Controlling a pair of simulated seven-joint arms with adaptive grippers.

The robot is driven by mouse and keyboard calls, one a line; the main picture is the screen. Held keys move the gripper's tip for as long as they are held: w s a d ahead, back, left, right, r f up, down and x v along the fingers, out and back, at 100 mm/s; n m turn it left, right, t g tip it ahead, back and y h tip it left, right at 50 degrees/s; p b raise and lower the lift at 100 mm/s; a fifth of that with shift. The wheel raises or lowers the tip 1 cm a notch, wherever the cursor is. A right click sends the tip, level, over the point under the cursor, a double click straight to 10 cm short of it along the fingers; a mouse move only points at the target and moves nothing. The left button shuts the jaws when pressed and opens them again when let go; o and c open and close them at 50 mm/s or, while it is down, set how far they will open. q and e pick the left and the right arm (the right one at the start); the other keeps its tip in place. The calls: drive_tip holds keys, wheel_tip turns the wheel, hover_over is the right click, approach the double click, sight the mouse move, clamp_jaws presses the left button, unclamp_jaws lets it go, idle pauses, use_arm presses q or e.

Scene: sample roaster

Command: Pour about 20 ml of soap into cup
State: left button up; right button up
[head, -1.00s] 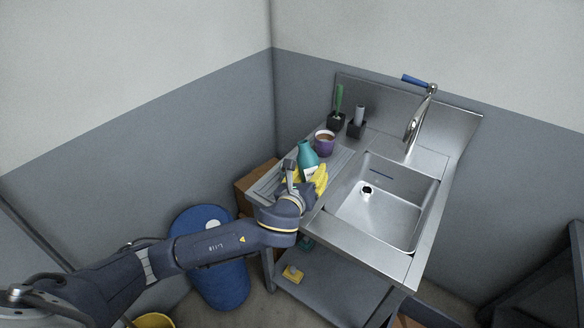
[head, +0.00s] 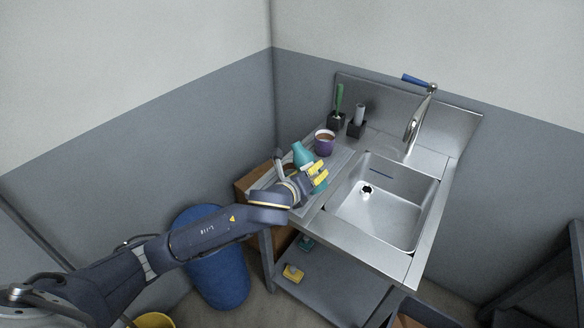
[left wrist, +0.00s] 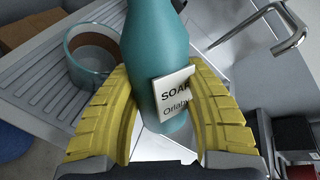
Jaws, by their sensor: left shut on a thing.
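The teal soap bottle (head: 302,154) is held over the ribbed drainboard and leans to the left in the head view. In the left wrist view the soap bottle (left wrist: 152,60) fills the middle, with a white label reading "SOAP"; its top is cut off. My left gripper (head: 319,177) has yellow fingers, shut around the bottle from both sides; they also show in the left wrist view (left wrist: 160,112). A cup (left wrist: 88,76) also shows left of the bottle in the left wrist view, looking teal-grey there.
The sink basin (head: 384,205) lies to the right, with a tall tap (head: 417,112) behind it. A green-handled brush (head: 339,97) and a grey-handled tool (head: 359,115) stand in dark holders behind the cup. A blue barrel (head: 221,280) stands on the floor at left.

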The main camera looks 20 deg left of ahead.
use_arm(q)
drive_tip(key=shift+s+d+f+n+g+h+p, duration=0.15)
drive_tip(key=shift+d+n+g+h+p, duration=0.15)
drive_tip(key=shift+n, duration=0.25)
drive_tip(key=shift+s+d+n+g+h+p, duration=0.2)
drive_tip(key=shift+n+g+h+p, duration=0.15)
drive_tip(key=shift+n, duration=0.2)
idle(3.8)
drive_tip(key=shift+d+f+n+g+h+p, duration=0.1)
drive_tip(key=shift+d+n+g+h+p, duration=0.05)
drive_tip(key=shift+n+g+h+p, duration=0.3)
idle(2.0)
drive_tip(key=shift+r, duration=0.25)
idle(0.4)
